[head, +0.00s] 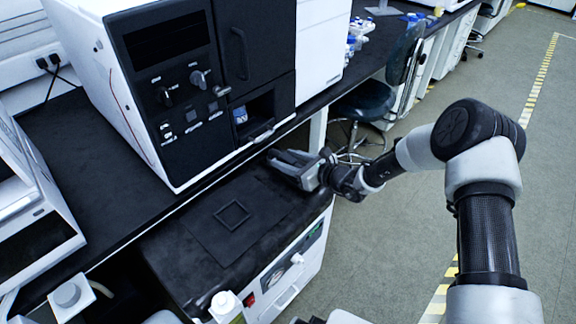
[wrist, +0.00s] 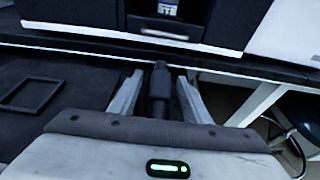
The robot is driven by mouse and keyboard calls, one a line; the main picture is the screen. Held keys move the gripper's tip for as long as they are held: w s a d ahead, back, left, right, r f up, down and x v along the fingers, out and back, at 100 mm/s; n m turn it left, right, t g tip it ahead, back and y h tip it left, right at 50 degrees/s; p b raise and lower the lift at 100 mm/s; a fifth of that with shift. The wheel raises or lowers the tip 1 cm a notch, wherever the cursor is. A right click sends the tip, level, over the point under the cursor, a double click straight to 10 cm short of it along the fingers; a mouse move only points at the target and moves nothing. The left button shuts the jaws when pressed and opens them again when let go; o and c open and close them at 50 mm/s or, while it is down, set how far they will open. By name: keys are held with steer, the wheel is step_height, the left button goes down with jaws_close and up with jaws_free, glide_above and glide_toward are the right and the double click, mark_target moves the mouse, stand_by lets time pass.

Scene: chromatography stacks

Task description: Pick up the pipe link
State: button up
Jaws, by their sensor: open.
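My gripper (head: 287,164) is over the far right part of the black top of a low cabinet, in front of the large instrument. In the wrist view its two grey fingers (wrist: 160,92) stand apart. A dark, narrow, cylinder-like piece (wrist: 160,82) shows in the gap between them, with space on both sides. It may be the pipe link, but it is too dark to be sure. Its lower end is hidden behind the gripper body. In the head view I cannot make it out; the gripper covers that area.
A flat black square frame (head: 221,222) lies on the cabinet top (head: 180,262), left of my gripper. The large white and black instrument (head: 130,110) stands on the bench behind. A white bottle (head: 225,305) is at the near edge. A stool (head: 365,100) stands to the right.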

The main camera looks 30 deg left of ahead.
steer(key=shift+c, duration=0.5)
jaws_close()
steer(key=shift+r, duration=0.1)
steer(key=shift+r, duration=0.1)
